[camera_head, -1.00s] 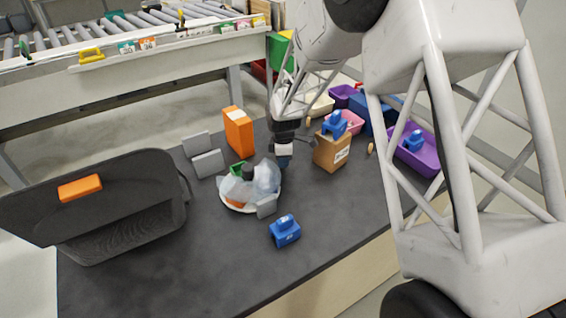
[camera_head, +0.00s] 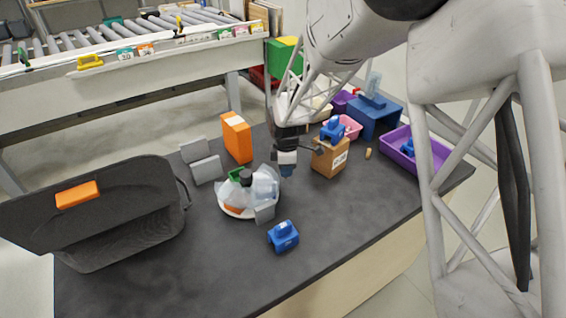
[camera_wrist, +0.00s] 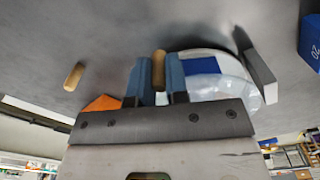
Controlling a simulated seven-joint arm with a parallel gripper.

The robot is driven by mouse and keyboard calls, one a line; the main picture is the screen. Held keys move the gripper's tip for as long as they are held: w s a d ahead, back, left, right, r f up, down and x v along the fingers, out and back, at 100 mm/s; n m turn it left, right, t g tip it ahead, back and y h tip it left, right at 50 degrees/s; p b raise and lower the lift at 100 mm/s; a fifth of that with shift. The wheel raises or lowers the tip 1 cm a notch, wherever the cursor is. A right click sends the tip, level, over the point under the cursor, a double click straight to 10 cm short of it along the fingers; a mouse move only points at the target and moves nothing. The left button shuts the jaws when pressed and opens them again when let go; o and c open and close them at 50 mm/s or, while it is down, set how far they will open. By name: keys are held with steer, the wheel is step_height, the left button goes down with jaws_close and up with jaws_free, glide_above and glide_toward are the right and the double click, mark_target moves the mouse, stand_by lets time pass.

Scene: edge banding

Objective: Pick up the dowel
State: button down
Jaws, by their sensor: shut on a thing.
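My gripper (camera_head: 287,172) hangs over the dark table, just behind and right of a white bowl (camera_head: 232,213). In the wrist view its two blue fingers (camera_wrist: 157,88) are shut on a tan wooden dowel (camera_wrist: 159,66), which sticks out between their tips. The held dowel cannot be made out in the head view. A second tan dowel (camera_head: 368,153) lies on the table right of a cardboard box. A dowel also lies apart on the grey surface in the wrist view (camera_wrist: 74,76), left of the fingers.
The bowl holds a clear bag (camera_head: 265,184) and other items. The cardboard box (camera_head: 330,158) stands close right of my gripper. An orange box (camera_head: 237,138), grey blocks (camera_head: 206,169), a blue block (camera_head: 283,236) and a purple tray (camera_head: 426,160) surround it. The front right table is clear.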

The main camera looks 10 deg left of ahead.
steer(key=s+d, duration=0.1)
steer(key=s, duration=0.2)
steer(key=s+d, duration=0.2)
steer(key=s, duration=0.1)
steer(key=s+d+r, duration=0.1)
steer(key=s, duration=0.1)
steer(key=shift+s+d, duration=0.25)
steer(key=shift+s, duration=0.15)
stand_by(0.4)
steer(key=shift+m, duration=0.4)
steer(key=w+a+r, duration=0.1)
steer(key=a+r, duration=0.1)
steer(key=w+a+r, duration=0.2)
steer(key=a, duration=0.1)
steer(key=w+a+r, duration=0.2)
steer(key=a+r, duration=0.1)
steer(key=shift+w, duration=0.25)
steer(key=w+a+r, duration=0.3)
steer(key=a+r, duration=0.4)
steer(key=r, duration=0.1)
steer(key=shift+w+a+m, duration=0.3)
steer(key=shift+a+m, duration=0.05)
steer(key=shift+m, duration=0.05)
glide_above(239, 120)
steer(key=shift+a+f, duration=0.1)
steer(key=shift+f, duration=0.55)
steer(key=shift+f, duration=0.1)
